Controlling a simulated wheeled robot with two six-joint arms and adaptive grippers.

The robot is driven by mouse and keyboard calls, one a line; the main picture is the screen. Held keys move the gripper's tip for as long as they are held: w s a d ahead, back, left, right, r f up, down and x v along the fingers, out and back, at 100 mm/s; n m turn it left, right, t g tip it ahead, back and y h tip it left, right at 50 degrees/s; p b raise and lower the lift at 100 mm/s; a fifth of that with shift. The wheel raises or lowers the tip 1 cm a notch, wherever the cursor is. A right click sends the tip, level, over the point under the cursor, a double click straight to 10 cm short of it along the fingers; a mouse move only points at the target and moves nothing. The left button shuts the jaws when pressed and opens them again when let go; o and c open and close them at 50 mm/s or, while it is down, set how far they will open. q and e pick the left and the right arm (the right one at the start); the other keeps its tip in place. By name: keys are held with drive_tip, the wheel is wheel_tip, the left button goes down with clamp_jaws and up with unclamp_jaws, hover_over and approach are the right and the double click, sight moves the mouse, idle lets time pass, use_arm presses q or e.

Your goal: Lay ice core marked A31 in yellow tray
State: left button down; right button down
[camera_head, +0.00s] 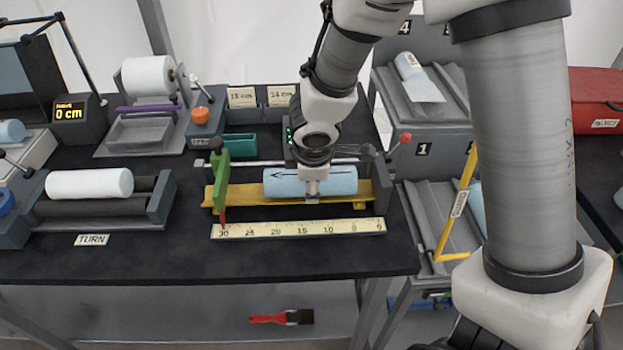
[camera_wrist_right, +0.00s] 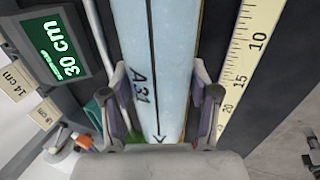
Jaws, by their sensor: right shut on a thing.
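The ice core (camera_head: 340,182) is a pale blue cylinder with a black line and arrow. In the right wrist view the core (camera_wrist_right: 158,55) shows the mark A31. In the head view it lies lengthwise along the right part of the yellow tray (camera_head: 240,194), its arrow pointing left. I cannot tell whether it rests on the tray or hangs just above. My right gripper (camera_head: 312,188) comes from above and is shut on the core, a finger on each side, in the right wrist view (camera_wrist_right: 161,100). My left gripper is out of view.
A ruler (camera_head: 298,229) lies in front of the tray. A green upright stop (camera_head: 220,170) stands at its left, a red-knobbed lever (camera_head: 405,138) at its right. A white core (camera_head: 90,183) lies on rollers at left. A wrist-view display (camera_wrist_right: 58,47) reads 30 cm.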

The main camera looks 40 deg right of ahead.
drive_tip(key=shift+s+f, duration=0.15)
drive_tip(key=shift+f, duration=0.05)
drive_tip(key=shift+c, duration=1)
unclamp_jaws()
drive_tip(key=shift+r, duration=0.5)
drive_tip(key=v, duration=0.6)
drive_tip(key=shift+s+a+r, duration=0.15)
drive_tip(key=shift+r, duration=0.15)
